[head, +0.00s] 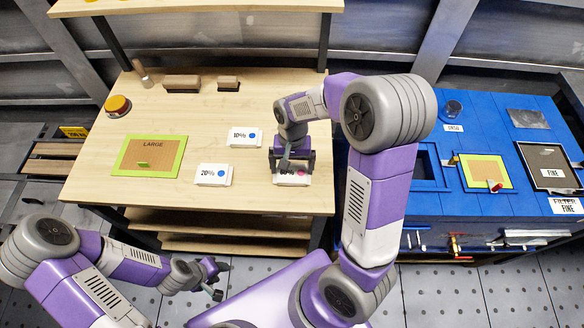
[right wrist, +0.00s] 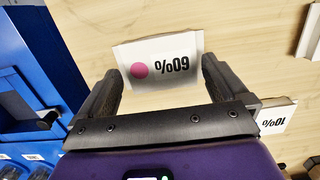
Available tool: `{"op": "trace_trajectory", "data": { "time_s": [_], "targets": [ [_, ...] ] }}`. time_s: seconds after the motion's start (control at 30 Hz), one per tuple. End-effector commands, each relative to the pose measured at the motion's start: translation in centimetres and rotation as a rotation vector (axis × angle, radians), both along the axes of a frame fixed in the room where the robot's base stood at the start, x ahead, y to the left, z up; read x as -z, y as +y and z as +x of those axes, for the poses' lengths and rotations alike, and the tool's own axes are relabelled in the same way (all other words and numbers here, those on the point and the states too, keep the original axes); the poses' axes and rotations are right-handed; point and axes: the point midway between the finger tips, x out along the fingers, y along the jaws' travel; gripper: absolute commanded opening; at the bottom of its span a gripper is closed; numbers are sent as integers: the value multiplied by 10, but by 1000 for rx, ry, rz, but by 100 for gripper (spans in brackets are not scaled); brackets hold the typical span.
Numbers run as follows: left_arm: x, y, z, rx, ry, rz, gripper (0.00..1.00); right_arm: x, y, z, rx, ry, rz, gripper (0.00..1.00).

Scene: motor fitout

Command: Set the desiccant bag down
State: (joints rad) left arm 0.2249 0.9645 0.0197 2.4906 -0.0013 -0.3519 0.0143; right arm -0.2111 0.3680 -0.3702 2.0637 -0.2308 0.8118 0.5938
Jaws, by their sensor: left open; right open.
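The desiccant bag marked 60% with a pink dot (head: 292,179) lies on the wooden table near its front right edge, under my right gripper. In the right wrist view the bag (right wrist: 160,58) lies flat between and beyond the open fingers, with wood showing around it. My right gripper (head: 291,160) is open; it also shows in the right wrist view (right wrist: 160,92). Whether a finger touches the bag I cannot tell. My left gripper (head: 216,278) is open and empty, low in front of the table.
The 10% bag (head: 245,138) and the 20% bag (head: 213,175) lie to the left on the wooden table (head: 100,180). A green-framed LARGE panel (head: 150,156) is further left. A blue bench (head: 480,125) with a square opening stands at right.

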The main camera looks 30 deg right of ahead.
Motion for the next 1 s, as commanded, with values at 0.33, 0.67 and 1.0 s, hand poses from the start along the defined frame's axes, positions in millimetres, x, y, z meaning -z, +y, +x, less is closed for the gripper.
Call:
{"op": "trace_trajectory", "data": {
  "time_s": [0.33,0.67,1.0],
  "targets": [
    [-28,0,0,0,0,0,43,-77,-4,9,-1,-6,0,100],
    [-33,0,0,0,0,0,43,-98,-6,11,-1,-2,0,100],
    [-33,0,0,0,0,0,43,-97,-6,10,-1,-1,0,100]
  ]
}}
